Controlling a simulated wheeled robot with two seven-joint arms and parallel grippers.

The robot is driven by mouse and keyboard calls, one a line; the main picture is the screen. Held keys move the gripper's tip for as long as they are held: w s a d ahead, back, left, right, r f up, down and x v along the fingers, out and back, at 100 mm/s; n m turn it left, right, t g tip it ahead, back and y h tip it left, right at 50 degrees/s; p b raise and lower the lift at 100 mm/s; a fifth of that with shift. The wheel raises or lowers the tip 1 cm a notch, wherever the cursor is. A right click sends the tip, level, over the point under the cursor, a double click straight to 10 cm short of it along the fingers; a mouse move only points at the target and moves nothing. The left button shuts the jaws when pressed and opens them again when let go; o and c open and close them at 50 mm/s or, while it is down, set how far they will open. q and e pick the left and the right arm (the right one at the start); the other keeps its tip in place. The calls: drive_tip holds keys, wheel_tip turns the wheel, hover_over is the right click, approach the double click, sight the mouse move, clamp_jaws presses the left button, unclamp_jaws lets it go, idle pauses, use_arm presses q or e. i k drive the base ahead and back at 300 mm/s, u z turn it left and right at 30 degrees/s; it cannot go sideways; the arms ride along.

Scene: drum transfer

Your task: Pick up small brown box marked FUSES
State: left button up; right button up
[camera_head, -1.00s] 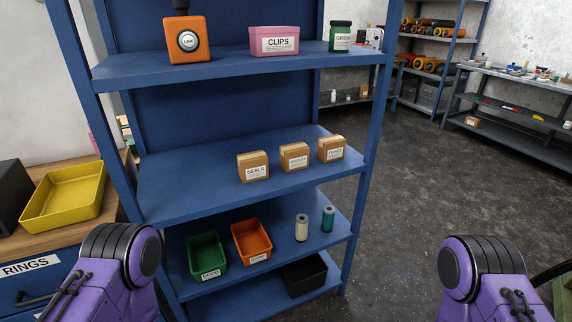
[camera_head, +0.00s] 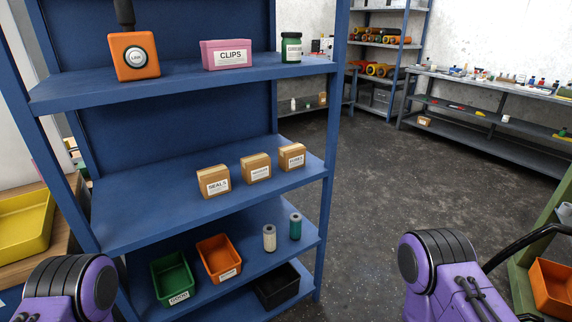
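The small brown box marked FUSES (camera_head: 292,157) stands upright on the middle shelf (camera_head: 150,215) of the blue rack, near its right end. To its left stand two similar brown boxes, a middle one (camera_head: 256,168) whose label is too small to read and one marked SEALS (camera_head: 213,182). Purple and black parts of my two arms show at the bottom left and bottom right. Neither gripper shows in the view, and nothing touches the FUSES box.
The top shelf holds an orange box (camera_head: 134,57), a pink CLIPS box (camera_head: 227,54) and a green jar (camera_head: 291,47). The lower shelf holds a green bin (camera_head: 172,279), an orange bin (camera_head: 218,258) and two cylinders. Open floor (camera_head: 365,175) lies right of the rack.

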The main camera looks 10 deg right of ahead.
sight(291, 156)
drive_tip(key=u, duration=0.2)
drive_tip(key=k, duration=0.4)
drive_tip(key=z, duration=0.9)
drive_tip(key=i, duration=1)
drive_tip(key=z, duration=0.15)
